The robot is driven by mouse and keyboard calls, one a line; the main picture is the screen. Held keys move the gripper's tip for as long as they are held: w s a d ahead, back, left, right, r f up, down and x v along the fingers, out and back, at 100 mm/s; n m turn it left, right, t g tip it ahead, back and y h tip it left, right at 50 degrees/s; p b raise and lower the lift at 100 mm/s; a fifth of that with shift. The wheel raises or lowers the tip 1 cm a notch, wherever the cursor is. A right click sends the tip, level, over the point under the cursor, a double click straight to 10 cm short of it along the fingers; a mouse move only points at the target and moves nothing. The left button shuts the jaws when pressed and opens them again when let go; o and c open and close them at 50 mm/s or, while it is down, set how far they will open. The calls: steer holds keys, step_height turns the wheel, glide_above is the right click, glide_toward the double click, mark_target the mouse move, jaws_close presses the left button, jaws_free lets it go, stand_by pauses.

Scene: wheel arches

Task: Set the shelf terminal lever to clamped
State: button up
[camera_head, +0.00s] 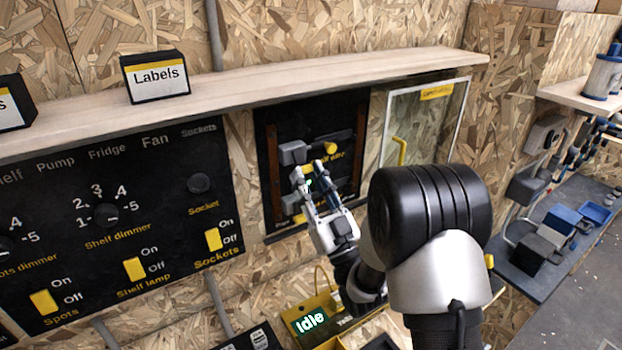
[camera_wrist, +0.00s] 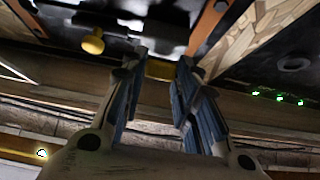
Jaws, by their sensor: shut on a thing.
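The terminal panel (camera_head: 268,125) is a dark box under the wooden shelf, with brown uprights at its sides. In it are a grey block (camera_head: 292,152) and a lever with a yellow knob (camera_head: 331,148). A label beside it is partly hidden and hard to read. My gripper (camera_head: 312,176) reaches into the panel's front, just below the grey block. In the wrist view a yellow handle (camera_wrist: 160,69) lies between the fingertips (camera_wrist: 160,72), and my gripper is shut on it. Another yellow knob (camera_wrist: 93,41) is up and left of the fingers. The lever's exact position is unclear.
A switch panel (camera_head: 110,215) is at left. A glass door (camera_head: 422,125) with a yellow handle stands at right.

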steer(key=shift+r, duration=0.15)
steer(key=o, duration=1.1)
steer(key=shift+w, duration=0.1)
steer(key=shift+c, duration=0.2)
step_height(320, 180, up, 10)
